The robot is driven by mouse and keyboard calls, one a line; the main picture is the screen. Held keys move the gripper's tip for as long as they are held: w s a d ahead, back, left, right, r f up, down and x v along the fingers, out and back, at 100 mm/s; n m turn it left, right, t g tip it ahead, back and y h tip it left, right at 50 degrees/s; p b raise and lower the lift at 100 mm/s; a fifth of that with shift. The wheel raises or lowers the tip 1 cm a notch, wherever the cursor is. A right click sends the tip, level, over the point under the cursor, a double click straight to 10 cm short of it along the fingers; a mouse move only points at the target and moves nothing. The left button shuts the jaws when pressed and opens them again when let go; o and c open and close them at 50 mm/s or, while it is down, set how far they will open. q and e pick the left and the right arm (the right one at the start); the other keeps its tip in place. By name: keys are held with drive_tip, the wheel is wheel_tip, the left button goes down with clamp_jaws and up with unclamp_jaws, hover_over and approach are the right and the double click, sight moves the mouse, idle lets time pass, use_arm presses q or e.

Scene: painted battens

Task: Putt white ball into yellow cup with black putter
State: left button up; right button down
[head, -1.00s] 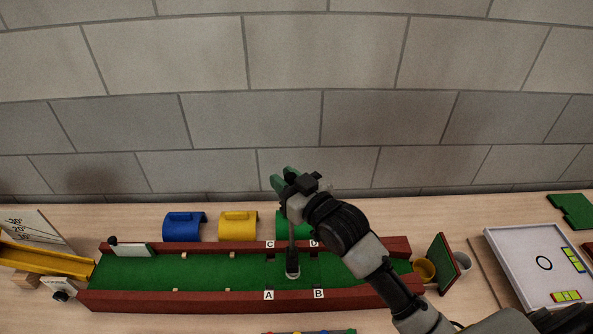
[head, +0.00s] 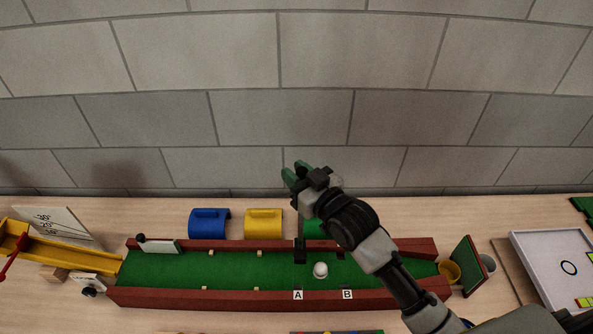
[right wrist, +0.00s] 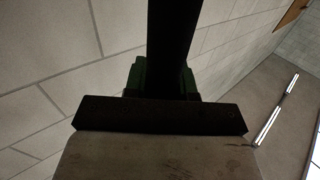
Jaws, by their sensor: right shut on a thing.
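The white ball (head: 320,270) rests on the green lane, between the A and B labels. The black putter's dark head (head: 300,252) hangs over the lane, up and left of the ball, with a small gap in the picture. My right gripper (head: 297,177) is above the lane's back wall, shut on the putter. In the right wrist view the dark putter shaft (right wrist: 172,45) runs up from between the fingers. The yellow cup (head: 449,271) is at the lane's right end, apart from the ball. My left gripper is not in view.
Red walls (head: 250,298) border the green lane (head: 170,270). Blue (head: 210,224) and yellow (head: 264,224) arches stand behind it. A green board (head: 468,264) stands by the cup. A yellow ramp (head: 70,258) is at left, a white tray (head: 560,262) at right.

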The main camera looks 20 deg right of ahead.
wheel_tip(320, 180, down, 11)
drive_tip(key=b, duration=0.6)
drive_tip(key=shift+d+r, duration=0.1)
idle(0.6)
